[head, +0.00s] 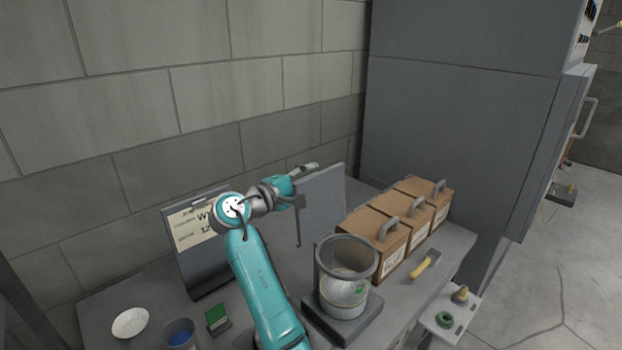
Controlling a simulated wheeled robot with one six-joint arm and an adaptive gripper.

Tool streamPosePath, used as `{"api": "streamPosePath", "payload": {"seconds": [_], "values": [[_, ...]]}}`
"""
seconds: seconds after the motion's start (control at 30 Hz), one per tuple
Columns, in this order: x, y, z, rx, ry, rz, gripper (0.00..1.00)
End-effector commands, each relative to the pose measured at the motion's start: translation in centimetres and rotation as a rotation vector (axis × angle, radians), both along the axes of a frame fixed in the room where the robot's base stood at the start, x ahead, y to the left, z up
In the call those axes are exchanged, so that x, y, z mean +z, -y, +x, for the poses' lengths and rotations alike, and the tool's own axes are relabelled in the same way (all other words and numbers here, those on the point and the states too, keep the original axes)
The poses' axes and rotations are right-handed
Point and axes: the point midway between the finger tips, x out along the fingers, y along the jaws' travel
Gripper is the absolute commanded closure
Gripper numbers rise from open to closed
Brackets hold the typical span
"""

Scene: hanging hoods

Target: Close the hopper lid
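The hopper (345,258) is a clear round vessel with a thick grey rim, standing on a dark square base on the bench. Its top is open and pale material shows low inside. A flat grey panel (322,205), which looks like the hopper lid, stands upright behind the hopper's mouth. Its hinge cannot be made out. My gripper (304,184) is at the panel's upper left edge, with a grey part reaching above and behind the panel's top. The panel hides part of the fingers, so I cannot tell whether they touch or grip it.
Several brown boxes with grey handles (389,228) stand close to the hopper's right. A yellow-handled tool (427,264) lies before them. A sign board (203,250), white bowl (130,322), blue-filled cup (180,334) and green item (217,317) are at left. A wall is behind.

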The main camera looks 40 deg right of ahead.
Motion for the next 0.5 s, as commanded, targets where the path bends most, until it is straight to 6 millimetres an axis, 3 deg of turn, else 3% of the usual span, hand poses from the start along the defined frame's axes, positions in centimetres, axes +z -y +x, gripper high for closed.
{"api": "streamPosePath", "payload": {"seconds": [0.33, 0.5], "values": [[0.01, 0.33, 0.01, 0.0, 0.0, 0.0, 0.59], [0.03, 0.31, 0.02, 0.0, 0.0, 0.0, 1.0]]}}
